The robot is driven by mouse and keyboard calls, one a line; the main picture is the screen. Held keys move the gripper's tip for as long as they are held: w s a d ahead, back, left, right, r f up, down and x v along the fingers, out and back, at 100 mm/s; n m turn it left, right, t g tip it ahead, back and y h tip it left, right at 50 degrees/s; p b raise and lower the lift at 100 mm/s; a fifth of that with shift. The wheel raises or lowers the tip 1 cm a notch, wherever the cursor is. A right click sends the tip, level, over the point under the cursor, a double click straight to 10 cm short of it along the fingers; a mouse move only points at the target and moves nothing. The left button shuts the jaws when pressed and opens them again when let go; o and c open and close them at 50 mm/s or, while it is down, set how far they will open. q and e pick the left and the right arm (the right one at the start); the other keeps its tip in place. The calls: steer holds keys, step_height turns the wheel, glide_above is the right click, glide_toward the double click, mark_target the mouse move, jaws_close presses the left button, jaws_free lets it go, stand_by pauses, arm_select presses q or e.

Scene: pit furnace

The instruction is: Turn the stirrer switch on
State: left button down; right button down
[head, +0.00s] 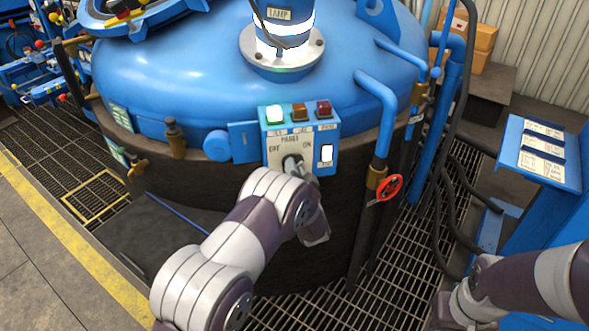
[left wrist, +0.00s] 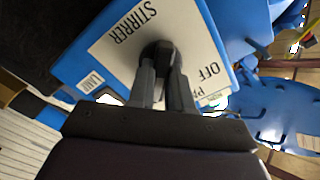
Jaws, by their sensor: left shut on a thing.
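The control panel (head: 273,157) is a blue box with a white face on the front of the blue vessel. It carries a black stirrer switch knob (head: 291,161) between the words OFF on the left and ON on the right. My left gripper (head: 297,170) reaches up to the panel and is shut on this knob. In the left wrist view, the fingers of the left gripper (left wrist: 163,82) close around the knob (left wrist: 157,54), beside the words STIRRER and OFF. The fingers partly cover the knob, so its exact angle is unclear. My right gripper (head: 458,309) is low at the right, its jaws unclear.
A lit green lamp (head: 274,114), an amber one (head: 299,112) and a red one (head: 323,109) top the panel. A white rocker (head: 326,153) sits at its right. A red valve wheel (head: 389,187) and blue pipes stand close to the right. A blue stand (head: 540,150) is farther right.

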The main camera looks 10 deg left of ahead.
arm_select(q)
steer(key=c, duration=1)
jaws_free()
steer(key=shift+w+r, duration=0.1)
steer(key=shift+r, duration=0.2)
steer(key=shift+c, duration=0.2)
steer(key=shift+f, duration=0.2)
steer(key=v, duration=1.2)
steer(key=shift+s, duration=0.3)
steer(key=shift+d, duration=0.15)
